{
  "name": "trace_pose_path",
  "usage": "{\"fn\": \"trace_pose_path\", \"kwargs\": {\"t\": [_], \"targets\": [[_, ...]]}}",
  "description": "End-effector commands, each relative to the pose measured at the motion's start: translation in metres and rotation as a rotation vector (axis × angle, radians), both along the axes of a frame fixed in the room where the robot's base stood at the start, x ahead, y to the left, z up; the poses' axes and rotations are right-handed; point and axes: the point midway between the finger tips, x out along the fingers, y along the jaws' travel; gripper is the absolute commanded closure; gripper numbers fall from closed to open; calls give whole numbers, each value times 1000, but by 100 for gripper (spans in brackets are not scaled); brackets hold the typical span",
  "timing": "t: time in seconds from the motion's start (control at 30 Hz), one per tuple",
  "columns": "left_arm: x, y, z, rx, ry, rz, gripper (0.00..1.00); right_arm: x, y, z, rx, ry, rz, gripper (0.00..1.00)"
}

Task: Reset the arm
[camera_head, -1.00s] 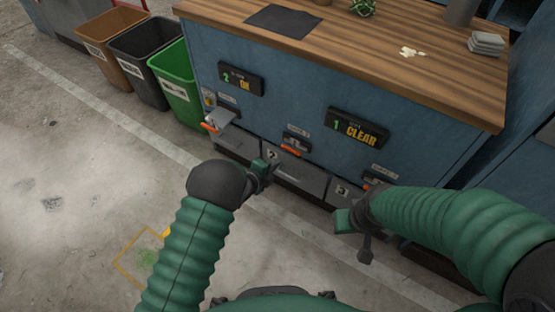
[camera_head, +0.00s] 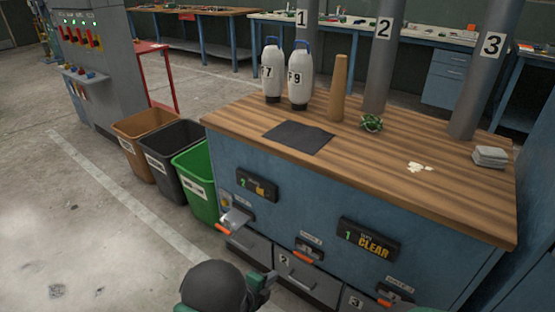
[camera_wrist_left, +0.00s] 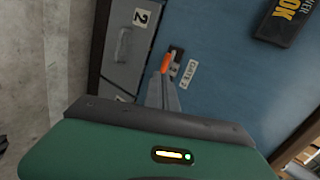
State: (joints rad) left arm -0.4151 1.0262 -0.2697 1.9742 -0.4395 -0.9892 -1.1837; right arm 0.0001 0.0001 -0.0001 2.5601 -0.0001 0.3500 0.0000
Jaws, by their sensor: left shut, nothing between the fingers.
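My left gripper (camera_head: 266,286) is at the bottom of the head view, in front of the drawer marked 2 (camera_head: 283,261). Its fingers are shut and empty. In the left wrist view its grey fingers (camera_wrist_left: 164,92) point towards the blue cabinet front, and an orange-tipped lever (camera_wrist_left: 166,62) shows just beyond them. I cannot tell if they touch it. The same lever shows in the head view (camera_head: 308,256). Most of my left arm is below the frame. My right arm and gripper are out of view.
A blue cabinet (camera_head: 300,205) with a wooden top stands ahead. On it are two white bottles (camera_head: 272,75), a wooden cylinder (camera_head: 339,88), a dark mat (camera_head: 299,136) and grey pipes (camera_head: 383,55). Brown, black and green bins (camera_head: 196,182) stand left. Floor at left is open.

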Motion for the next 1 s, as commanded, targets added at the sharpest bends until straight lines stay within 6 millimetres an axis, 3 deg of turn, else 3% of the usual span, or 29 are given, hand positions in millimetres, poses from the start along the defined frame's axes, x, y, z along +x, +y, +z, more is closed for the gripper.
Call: {"fn": "trace_pose_path", "kwargs": {"t": [0.07, 0.17, 0.2, 0.3, 0.4, 0.63, 0.7, 0.87, 1.0], "targets": [[4, 34, 25, -72, 107, 194, 100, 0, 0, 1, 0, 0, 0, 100], [-19, 91, 56, -229, 322, 552, 100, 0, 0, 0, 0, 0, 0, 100], [-37, 111, 65, -295, 408, 694, 100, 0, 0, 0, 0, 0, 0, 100], [-86, 143, 83, -443, 586, 997, 100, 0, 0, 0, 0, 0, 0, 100], [-137, 162, 96, -562, 722, 1248, 100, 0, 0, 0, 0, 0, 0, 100], [-250, 176, 119, -758, 948, 1724, 100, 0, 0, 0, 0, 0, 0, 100], [-252, 175, 154, -755, 957, 1737, 100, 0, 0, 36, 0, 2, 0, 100], [-250, 175, 204, -752, 956, 1733, 100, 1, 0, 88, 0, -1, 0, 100], [-250, 175, 260, -752, 956, 1732, 100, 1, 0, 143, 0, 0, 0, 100]]}}
